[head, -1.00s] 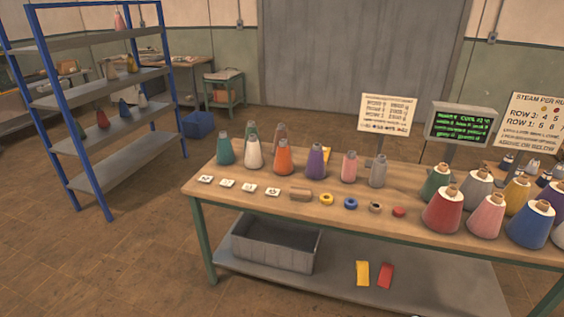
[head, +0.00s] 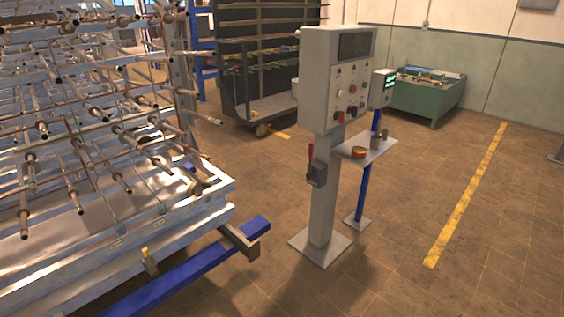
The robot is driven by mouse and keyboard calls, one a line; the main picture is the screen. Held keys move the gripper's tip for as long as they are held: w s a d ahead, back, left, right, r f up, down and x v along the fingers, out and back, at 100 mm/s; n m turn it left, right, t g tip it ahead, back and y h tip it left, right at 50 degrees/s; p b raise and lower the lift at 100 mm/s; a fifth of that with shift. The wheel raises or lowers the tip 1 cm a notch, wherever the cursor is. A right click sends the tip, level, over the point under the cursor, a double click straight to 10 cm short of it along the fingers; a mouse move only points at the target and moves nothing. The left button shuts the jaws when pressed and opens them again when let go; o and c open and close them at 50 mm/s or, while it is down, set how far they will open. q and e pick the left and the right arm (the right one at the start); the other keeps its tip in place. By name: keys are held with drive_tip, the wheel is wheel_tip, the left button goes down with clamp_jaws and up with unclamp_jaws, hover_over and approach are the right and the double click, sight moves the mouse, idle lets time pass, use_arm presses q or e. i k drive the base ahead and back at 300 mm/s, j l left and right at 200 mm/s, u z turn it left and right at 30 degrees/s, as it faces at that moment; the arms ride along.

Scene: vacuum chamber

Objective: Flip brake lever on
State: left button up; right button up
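A grey control pedestal (head: 324,200) stands on a square floor plate right of centre in the head view. On the left side of its post is a small dark box (head: 316,174) with a red lever handle (head: 310,155) pointing up; this looks like the brake lever. The head of the pedestal is a control box (head: 338,85) with a dark display and several coloured knobs and buttons. No label on the lever is readable, so its on or off position cannot be told. Neither of my grippers shows.
A large metal rack with many rods (head: 80,130) fills the left, with a blue floor beam (head: 200,270) reaching out from it. A small shelf (head: 368,148) on a blue post stands right of the pedestal. Floor in front and right is open, with a yellow line (head: 467,190).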

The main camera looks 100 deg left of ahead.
sight(311, 174)
drive_tip(key=u, duration=3.15)
drive_tip(key=i+l, duration=0.1)
drive_tip(key=i, duration=1.6)
drive_tip(key=i+l+z, duration=0.1)
drive_tip(key=i, duration=1.55)
